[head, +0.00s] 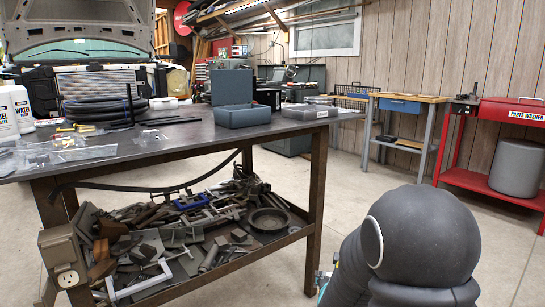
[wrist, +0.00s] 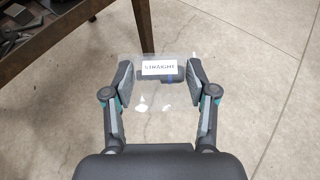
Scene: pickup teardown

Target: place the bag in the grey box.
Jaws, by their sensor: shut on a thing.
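My gripper (wrist: 160,80) is shut on a clear plastic bag (wrist: 151,103) with a white label reading "STRAIGHT" in the wrist view. The bag spans between the fingers, above the concrete floor, and a dark piece shows in it. In the head view my arm hides nearly all of the gripper and the bag. A grey open-topped box (head: 250,118) stands on the workbench top, near its far right part. The gripper is off the bench's right side, apart from the grey box. The inside of the box is mostly hidden by its walls.
The workbench (head: 185,135) carries more clear bags (head: 88,153), a black hose coil (head: 100,110), a taller grey case (head: 232,87) and a shallow labelled container (head: 309,112). Its lower shelf is full of metal parts. A red parts washer (head: 507,112) stands at right. Floor between is clear.

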